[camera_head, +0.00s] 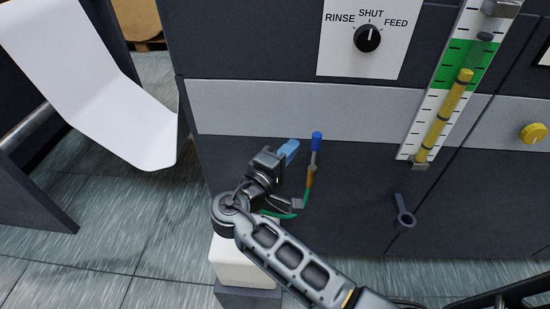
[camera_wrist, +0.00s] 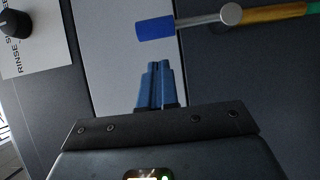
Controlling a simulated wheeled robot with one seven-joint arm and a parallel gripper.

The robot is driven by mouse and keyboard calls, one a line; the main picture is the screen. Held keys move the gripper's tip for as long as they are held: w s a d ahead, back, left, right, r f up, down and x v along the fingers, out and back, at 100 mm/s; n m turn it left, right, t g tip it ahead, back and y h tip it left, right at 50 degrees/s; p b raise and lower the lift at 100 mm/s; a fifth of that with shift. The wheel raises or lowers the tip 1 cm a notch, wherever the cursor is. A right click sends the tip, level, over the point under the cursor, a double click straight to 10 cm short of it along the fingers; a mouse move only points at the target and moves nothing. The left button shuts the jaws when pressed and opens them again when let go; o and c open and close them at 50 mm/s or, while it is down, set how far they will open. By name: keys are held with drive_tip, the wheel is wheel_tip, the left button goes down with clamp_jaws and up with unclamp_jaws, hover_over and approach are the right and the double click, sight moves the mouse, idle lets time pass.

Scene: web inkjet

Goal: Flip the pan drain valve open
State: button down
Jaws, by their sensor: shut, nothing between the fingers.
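The pan drain valve has a blue handle grip (camera_head: 316,141) on a grey lever, with a brass body (camera_head: 310,178) below it on the dark front panel. In the head view the handle points up, roughly in line with the brass body. In the wrist view the blue grip (camera_wrist: 155,28) lies ahead of my fingertips, with the brass body (camera_wrist: 270,14) to the right. My gripper (camera_head: 289,150) is just left of the handle in the head view. Its blue fingers (camera_wrist: 159,84) are together and empty, with a visible gap to the handle.
A green hose (camera_head: 305,200) runs down from the valve, passing behind my arm. A white container (camera_head: 240,265) stands below, partly hidden by my arm. A grey hooked lever (camera_head: 403,212) sticks out at the right. The RINSE/SHUT/FEED knob (camera_head: 367,38) and a yellow sight tube (camera_head: 443,115) are above.

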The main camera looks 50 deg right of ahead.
sight(314, 150)
drive_tip(key=shift+s+d, duration=0.9)
drive_tip(key=shift+d, duration=0.2)
drive_tip(key=shift+r, duration=0.1)
